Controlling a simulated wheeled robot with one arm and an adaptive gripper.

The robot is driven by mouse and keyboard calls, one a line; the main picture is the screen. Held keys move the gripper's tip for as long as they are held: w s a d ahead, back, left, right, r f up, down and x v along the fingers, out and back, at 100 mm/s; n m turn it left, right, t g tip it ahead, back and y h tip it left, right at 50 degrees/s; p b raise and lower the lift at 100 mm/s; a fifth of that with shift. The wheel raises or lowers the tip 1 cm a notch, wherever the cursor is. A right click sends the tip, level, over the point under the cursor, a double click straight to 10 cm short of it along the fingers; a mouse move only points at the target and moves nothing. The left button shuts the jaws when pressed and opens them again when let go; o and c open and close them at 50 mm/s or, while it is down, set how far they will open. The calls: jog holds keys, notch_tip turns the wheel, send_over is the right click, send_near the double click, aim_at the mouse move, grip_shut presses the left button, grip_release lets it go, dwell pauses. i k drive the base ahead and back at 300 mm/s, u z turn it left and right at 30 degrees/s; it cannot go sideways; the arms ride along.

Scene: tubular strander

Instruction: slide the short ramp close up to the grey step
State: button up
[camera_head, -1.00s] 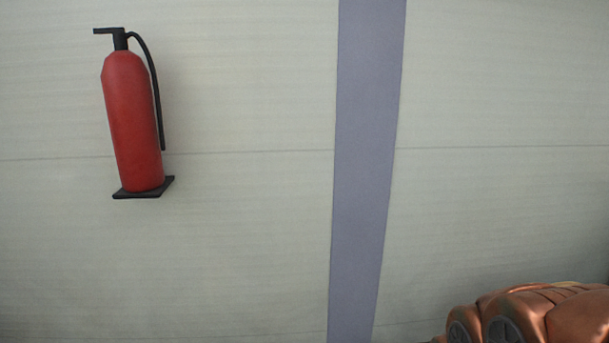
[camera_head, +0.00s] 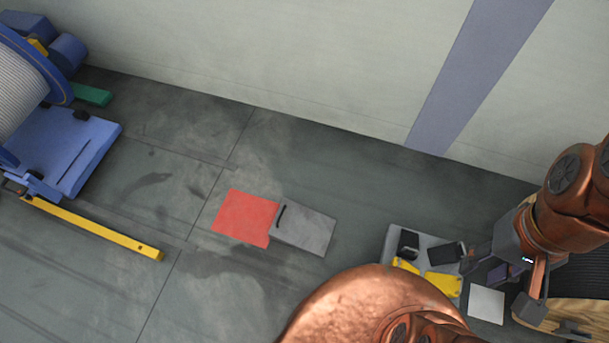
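A flat grey piece with a black bar-like handle (camera_head: 308,231) lies on the floor, its left edge against a flat red square (camera_head: 244,217). I cannot tell for sure which of the two is the short ramp and which is the grey step. A stretch of floor separates them. My gripper (camera_head: 502,289) is at the right, its fingers spread and nothing seen between them. It partly overlaps the block's right side in the picture.
A blue machine (camera_head: 72,150) with a wound drum stands at the left. A yellow bar (camera_head: 95,229) lies near its front. A pale square (camera_head: 486,304) and a wooden item (camera_head: 582,313) are at the lower right. The wall (camera_head: 300,60) bounds the back.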

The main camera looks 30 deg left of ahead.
aim_at(295, 225)
jog(key=u, duration=2)
jog(key=k, duration=0.6)
jog(key=u, duration=1)
jog(key=i, duration=1.65)
jog(key=z, duration=0.9)
